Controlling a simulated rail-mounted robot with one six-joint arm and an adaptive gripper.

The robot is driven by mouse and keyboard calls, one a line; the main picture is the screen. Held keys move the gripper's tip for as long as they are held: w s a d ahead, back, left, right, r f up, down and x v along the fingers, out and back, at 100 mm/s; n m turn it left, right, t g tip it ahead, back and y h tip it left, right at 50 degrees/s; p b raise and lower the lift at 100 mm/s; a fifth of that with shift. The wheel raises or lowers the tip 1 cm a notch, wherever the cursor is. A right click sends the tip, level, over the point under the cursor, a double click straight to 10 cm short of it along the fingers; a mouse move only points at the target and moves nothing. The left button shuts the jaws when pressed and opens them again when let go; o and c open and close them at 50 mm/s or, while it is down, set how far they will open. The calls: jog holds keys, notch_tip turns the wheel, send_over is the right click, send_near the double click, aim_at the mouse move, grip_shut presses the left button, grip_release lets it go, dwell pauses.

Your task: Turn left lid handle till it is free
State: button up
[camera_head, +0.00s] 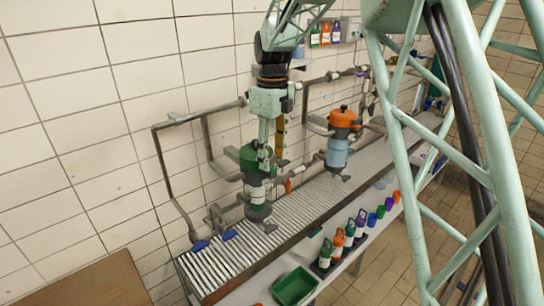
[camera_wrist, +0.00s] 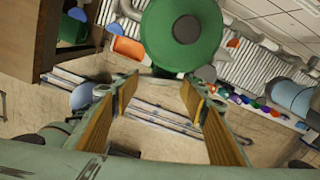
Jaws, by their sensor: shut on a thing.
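The gripper is shut on the lid handle, but the contact itself is not clear.
An orange-lidded vessel (camera_head: 345,118) with a black knob stands to the right. Grey pipes (camera_head: 163,165) run along the tiled wall behind. Several small bottles (camera_head: 338,242) and a green bin (camera_head: 294,287) are along the front shelf. A brown board (camera_head: 85,284) is at lower left.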

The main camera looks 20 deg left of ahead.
aim_at(272, 159)
jog(key=o, duration=0.9)
jog(key=shift+r, duration=0.2)
jog(key=shift+r, duration=5.85)
jog(key=shift+c, duration=1)
